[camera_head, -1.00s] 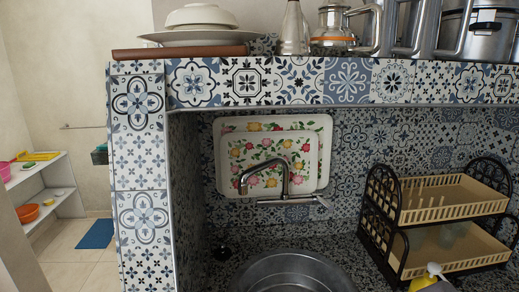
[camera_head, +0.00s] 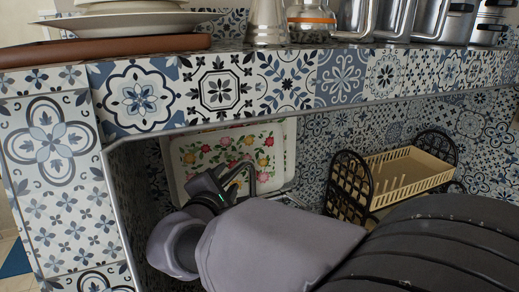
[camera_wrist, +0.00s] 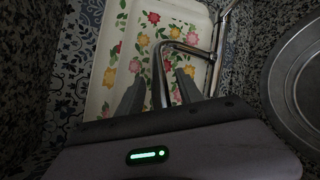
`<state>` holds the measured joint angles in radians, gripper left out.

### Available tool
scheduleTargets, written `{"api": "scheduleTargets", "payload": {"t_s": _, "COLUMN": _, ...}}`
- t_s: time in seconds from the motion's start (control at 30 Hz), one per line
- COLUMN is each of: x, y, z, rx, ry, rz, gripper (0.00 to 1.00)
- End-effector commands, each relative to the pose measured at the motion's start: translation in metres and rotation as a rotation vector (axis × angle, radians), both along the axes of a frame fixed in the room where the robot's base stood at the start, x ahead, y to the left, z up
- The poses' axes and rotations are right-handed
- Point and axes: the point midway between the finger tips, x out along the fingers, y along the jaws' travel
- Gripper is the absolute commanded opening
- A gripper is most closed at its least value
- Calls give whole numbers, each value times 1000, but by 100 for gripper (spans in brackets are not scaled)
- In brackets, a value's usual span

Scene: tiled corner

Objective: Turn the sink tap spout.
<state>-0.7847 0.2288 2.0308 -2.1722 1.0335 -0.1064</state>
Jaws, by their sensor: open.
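The sink tap is a metal curved spout (camera_head: 237,166) on the back wall side, partly hidden behind my gripper in the head view. In the wrist view the spout (camera_wrist: 184,47) bends from its upright pipe at the right, and its end part comes down between my fingers. My gripper (camera_wrist: 160,82) is open, with one finger on each side of the spout's end part. Whether either finger touches it I cannot tell. In the head view my gripper (camera_head: 217,180) is at the spout, and my arm hides the sink and the tap's lower part.
Floral trays (camera_head: 285,150) lean on the wall behind the tap. A round metal basin (camera_wrist: 283,85) is at the right in the wrist view. A tiled ledge (camera_head: 215,88) with dishes and pots overhangs the niche. A dish rack (camera_head: 405,178) stands to the right.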

Motion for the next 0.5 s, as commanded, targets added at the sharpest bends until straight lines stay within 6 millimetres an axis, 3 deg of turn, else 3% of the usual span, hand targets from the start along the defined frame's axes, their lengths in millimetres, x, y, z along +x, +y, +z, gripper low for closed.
{"api": "scheduleTargets", "payload": {"t_s": 0.17, "x": 0, "y": 0, "z": 0, "rx": 1, "ry": 0, "rz": 0, "gripper": 41}}
{"api": "scheduleTargets", "payload": {"t_s": 0.37, "x": 0, "y": 0, "z": 0, "rx": 1, "ry": 0, "rz": 0, "gripper": 2}}
{"api": "scheduleTargets", "payload": {"t_s": 0.5, "x": 0, "y": 0, "z": 0, "rx": 2, "ry": 0, "rz": -2, "gripper": 0}}
